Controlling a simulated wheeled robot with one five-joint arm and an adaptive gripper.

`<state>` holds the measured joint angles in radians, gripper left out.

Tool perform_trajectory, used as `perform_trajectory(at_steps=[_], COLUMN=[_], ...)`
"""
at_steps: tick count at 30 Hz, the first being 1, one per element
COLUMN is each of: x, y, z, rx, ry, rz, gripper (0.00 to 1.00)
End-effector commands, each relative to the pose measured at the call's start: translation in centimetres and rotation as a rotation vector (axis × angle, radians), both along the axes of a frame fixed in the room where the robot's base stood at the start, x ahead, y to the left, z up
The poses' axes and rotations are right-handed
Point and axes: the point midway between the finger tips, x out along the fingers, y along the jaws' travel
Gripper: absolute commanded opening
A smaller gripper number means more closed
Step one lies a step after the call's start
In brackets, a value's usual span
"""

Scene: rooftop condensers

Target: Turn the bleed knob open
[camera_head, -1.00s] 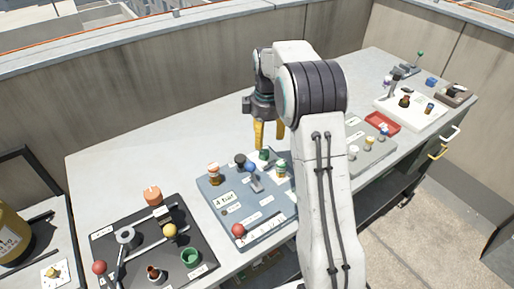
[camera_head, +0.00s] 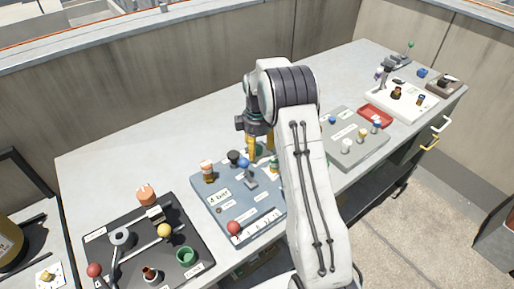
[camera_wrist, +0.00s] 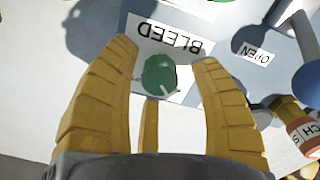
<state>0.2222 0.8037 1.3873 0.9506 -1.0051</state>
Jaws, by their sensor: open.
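The bleed knob (camera_wrist: 159,75) is green with a pale pointer mark. It stands on a white plate lettered BLEED (camera_wrist: 172,40), upside down in the wrist view. An OPEN label (camera_wrist: 253,53) is to its right. My gripper (camera_wrist: 165,57) is open, with yellow fingers on the left and right of the knob and another finger below it in the picture. I see gaps on both sides and no contact. In the head view the knob (camera_head: 258,149) shows between the fingers of my gripper (camera_head: 261,154), at the back of the blue-grey panel (camera_head: 215,213).
A red ball (camera_head: 233,228) is at the panel's front. A black board (camera_head: 90,255) is left, a grey panel (camera_head: 365,152) right. The bench behind is clear.

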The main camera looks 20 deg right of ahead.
Motion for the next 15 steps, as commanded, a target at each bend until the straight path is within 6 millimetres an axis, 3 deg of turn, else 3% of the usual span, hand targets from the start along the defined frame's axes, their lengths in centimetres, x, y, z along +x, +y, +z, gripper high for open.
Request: perform_trajectory(at_steps=[12,15], x=[-0.01,-0.02], y=[0.01,0.01], z=[-0.38,-0.37], rx=[0.0,0.0], ry=[0.0,0.0], rz=[0.0,0.0], gripper=[0.57,0.48])
